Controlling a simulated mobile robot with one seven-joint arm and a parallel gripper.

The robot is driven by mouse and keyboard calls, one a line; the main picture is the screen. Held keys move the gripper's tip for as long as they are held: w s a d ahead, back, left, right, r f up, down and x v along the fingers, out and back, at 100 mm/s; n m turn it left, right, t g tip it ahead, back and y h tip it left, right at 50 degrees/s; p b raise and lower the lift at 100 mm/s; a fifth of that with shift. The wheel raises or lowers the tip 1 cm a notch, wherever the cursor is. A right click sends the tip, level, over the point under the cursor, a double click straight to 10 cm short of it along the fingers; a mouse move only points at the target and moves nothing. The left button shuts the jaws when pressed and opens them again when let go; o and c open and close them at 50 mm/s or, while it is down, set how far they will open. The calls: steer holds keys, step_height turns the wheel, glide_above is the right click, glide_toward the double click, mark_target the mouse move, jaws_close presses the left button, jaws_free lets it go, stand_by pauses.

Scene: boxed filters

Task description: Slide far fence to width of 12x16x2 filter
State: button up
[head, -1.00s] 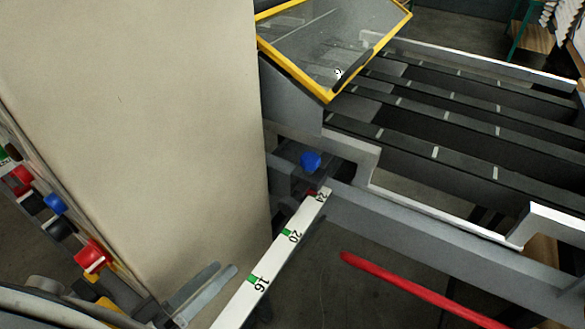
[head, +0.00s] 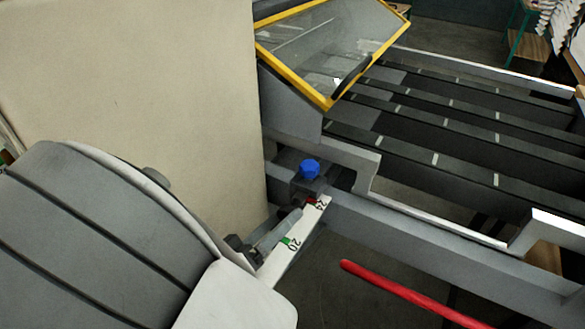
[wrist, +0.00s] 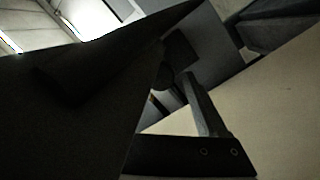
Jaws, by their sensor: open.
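A white scale strip (head: 312,214) with green marks runs diagonally at the middle; 20 and 24 are readable. A blue knob (head: 309,169) sits on a dark block at its upper end, and a red mark shows beside 24. My gripper (head: 270,232) is open over the strip near 20, just below and left of the knob, apparently not touching it. My wrist covers the lower numbers. In the wrist view one finger (wrist: 203,108) shows; the rest is dark. A white-topped rail (head: 485,72) runs along the far side of the bed; I cannot tell whether it is the far fence. No 12x16x2 filter is identifiable.
A large beige panel (head: 130,90) stands close at left. A yellow-framed clear guard (head: 325,50) tilts above the dark strips of the bed (head: 420,125). A red bar (head: 405,292) lies low in front. A grey rail (head: 430,250) runs along the near side.

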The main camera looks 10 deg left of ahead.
jaws_close()
stand_by(0.4)
stand_by(1.0)
